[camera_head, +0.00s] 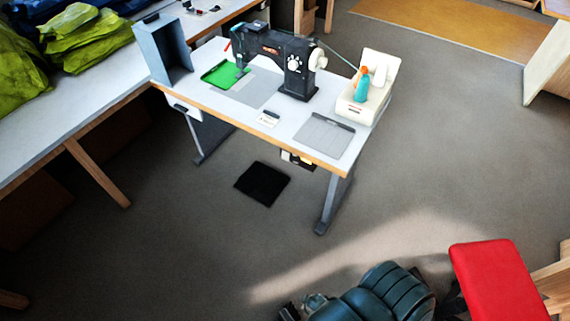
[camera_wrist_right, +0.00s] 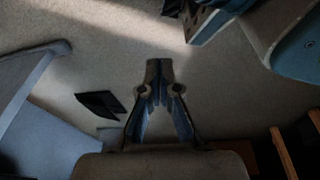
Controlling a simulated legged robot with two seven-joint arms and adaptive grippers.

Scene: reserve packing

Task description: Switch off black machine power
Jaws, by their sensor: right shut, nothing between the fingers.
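The black machine (camera_head: 275,58) is a sewing machine standing on a white table (camera_head: 215,98) in the upper middle of the head view. A small box with dark and pale parts (camera_head: 298,160) hangs under the table's front edge; I cannot make out a switch on it. My right gripper (camera_wrist_right: 160,68) is shut and empty in the right wrist view, over the floor and apart from the table. My right arm shows at the bottom of the head view, well below the table. My left gripper is not in view.
A black pedal (camera_head: 262,184) lies on the floor under the table. A white holder (camera_head: 367,88) with coloured items stands at the table's right end, and a blue-grey bin (camera_head: 162,50) at its left. A red seat (camera_head: 497,282) is at lower right. The floor between is clear.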

